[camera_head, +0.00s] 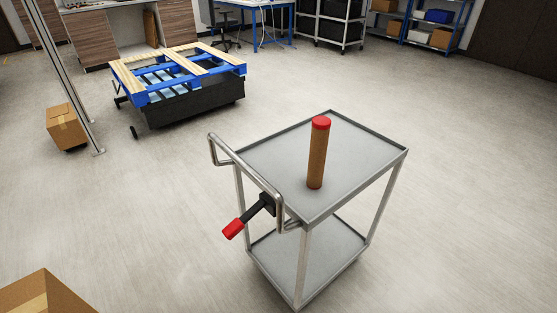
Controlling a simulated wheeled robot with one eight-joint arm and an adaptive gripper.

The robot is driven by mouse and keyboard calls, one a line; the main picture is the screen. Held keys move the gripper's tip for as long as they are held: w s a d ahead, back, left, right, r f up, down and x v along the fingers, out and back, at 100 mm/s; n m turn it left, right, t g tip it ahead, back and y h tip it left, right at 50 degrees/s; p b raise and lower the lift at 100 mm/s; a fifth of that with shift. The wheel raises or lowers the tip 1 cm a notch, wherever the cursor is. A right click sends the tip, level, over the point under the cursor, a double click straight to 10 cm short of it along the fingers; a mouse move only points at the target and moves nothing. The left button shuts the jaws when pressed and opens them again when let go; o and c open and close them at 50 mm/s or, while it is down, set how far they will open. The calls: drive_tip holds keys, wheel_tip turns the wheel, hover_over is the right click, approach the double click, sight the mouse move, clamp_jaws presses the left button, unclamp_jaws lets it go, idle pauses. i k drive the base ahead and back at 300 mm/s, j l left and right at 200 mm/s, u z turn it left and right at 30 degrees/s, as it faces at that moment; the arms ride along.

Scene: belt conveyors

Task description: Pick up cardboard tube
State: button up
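The cardboard tube (317,155) is brown with a red cap on top. It stands upright on the top shelf of a grey metal cart (272,160), near the front edge of that shelf and right of the cart's handle. Nothing is touching the tube except the shelf under it. My gripper does not show in this view, so its state and its distance from the tube cannot be seen.
A black rod with a red end (233,229) juts out beside the cart handle (245,170). A blue pallet (141,98) with wooden slats stands behind left. Cardboard boxes (66,128) sit at left and lower left. Open floor (470,220) lies right of the cart.

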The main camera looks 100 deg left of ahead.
sight(321, 124)
drive_tip(key=u, duration=0.4)
drive_tip(key=i+l+u, duration=0.1)
drive_tip(key=u, duration=0.75)
drive_tip(key=l+u, duration=0.1)
drive_tip(key=u, duration=0.3)
drive_tip(key=l+u, duration=0.1)
drive_tip(key=u, duration=0.3)
